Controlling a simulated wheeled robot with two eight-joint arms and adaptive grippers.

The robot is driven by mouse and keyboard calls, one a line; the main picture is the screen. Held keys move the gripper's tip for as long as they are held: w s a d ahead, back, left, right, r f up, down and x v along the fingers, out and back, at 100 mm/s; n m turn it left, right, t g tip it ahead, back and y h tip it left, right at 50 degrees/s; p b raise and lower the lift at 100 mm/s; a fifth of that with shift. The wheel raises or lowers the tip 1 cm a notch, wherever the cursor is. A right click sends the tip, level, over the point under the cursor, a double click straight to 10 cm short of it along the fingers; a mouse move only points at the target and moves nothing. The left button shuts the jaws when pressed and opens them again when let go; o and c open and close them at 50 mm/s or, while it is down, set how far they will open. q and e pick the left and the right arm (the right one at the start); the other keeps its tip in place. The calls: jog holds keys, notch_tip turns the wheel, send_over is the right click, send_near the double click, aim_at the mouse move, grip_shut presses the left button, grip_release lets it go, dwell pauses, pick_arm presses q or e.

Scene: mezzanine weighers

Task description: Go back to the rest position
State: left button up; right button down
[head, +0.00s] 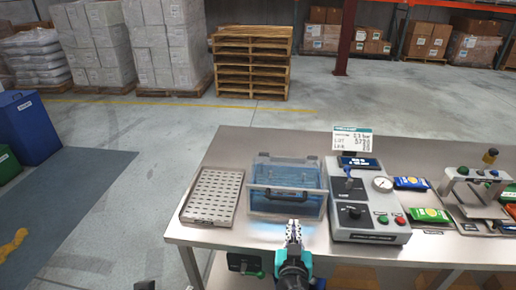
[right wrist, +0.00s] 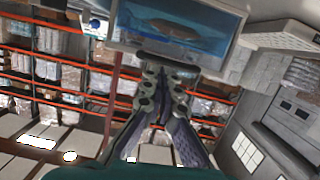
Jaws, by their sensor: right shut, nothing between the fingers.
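My right gripper (head: 293,226) is in front of the clear chamber on the metal table, near the table's front edge. Its fingers are together and empty. In the right wrist view the shut fingers (right wrist: 163,85) point at the dark handle of the chamber; I cannot tell whether they touch it. The clear chamber (head: 287,209) has a grey frame, a dark front handle and blue inside, and its lid looks closed. It also shows at the top of the right wrist view (right wrist: 180,52). My left gripper is not clearly visible.
A perforated tray (head: 212,196) lies left of the chamber. A grey control box (head: 365,238) with a gauge and buttons stands right, with colourful packets (head: 411,183) and a small press (head: 474,192) beyond. The metal table's (head: 250,142) back strip is clear. Pallets (head: 253,60) stand behind.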

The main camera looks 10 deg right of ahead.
jog(key=s+d+f+g, duration=0.4)
jog(key=d+g, duration=0.1)
jog(key=s+a+n+g+y, duration=0.2)
jog(key=s+a+g+y, duration=0.1)
jog(key=s, duration=0.4)
jog(key=shift+s+a+f+y, duration=0.25)
jog(key=shift+s+a+y, duration=0.1)
jog(key=shift+a+y, duration=0.25)
